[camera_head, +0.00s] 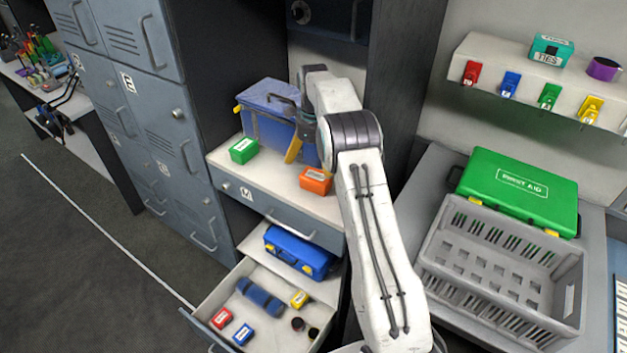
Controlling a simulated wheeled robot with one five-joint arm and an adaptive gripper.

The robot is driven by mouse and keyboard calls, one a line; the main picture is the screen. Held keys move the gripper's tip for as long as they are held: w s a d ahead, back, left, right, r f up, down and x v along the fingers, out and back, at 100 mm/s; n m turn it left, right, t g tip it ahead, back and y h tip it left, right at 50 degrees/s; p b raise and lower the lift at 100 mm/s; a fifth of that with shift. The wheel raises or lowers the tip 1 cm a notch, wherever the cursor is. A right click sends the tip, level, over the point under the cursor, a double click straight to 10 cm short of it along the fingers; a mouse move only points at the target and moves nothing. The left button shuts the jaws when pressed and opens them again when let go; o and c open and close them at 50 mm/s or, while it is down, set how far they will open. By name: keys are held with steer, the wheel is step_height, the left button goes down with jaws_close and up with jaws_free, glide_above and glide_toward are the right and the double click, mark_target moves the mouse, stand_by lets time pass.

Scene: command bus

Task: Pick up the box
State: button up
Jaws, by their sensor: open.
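Several boxes are in view, and I cannot tell which one the task means. A small green box (243,150) and a small orange box (315,181) sit on the cabinet shelf. A large blue toolbox (264,108) stands behind them. A red box (221,317), a small blue box (243,334) and a yellow box (299,299) lie in the open drawer below. My gripper (294,148) is over the shelf in front of the toolbox, between the green and orange boxes. It is open, with nothing seen in it; my arm partly hides it.
The open drawer (215,296) also holds a dark blue roll (259,297) and dark round items. A blue case (299,252) lies behind it. Lockers (150,110) stand left. A grey crate (500,270) and a green first aid case (518,188) are on the right counter.

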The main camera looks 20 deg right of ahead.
mark_target(314, 178)
steer(key=shift+w+d+f+p, duration=0.1)
steer(key=shift+f+p, duration=0.45)
steer(key=shift+f, duration=1.4)
steer(key=shift+w+f+p, duration=0.1)
steer(key=shift+f+p, duration=0.4)
steer(key=shift+f, duration=1.45)
steer(key=shift+c, duration=0.2)
steer(key=c, duration=1.2)
